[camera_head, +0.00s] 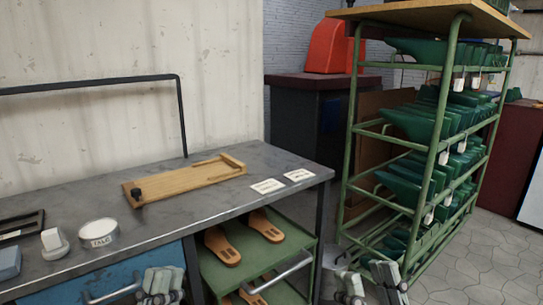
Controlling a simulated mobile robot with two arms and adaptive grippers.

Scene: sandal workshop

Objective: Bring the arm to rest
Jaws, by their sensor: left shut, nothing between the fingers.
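My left gripper (163,284) shows at the bottom edge, in front of the blue drawer of the workbench (110,197). Its grey fingers are together and empty. My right gripper (370,284) shows at the bottom edge further right, in front of the foot of the green rack. Its grey fingers stand apart with nothing seen between them. Both arms are below the frame, so most of each is hidden.
On the metal bench lie a wooden board (185,181), two white cards (268,186), a round labelled tin (98,234) and a dark frame (22,227). A green rack (447,95) holds several green lasts. Floor is clear at right.

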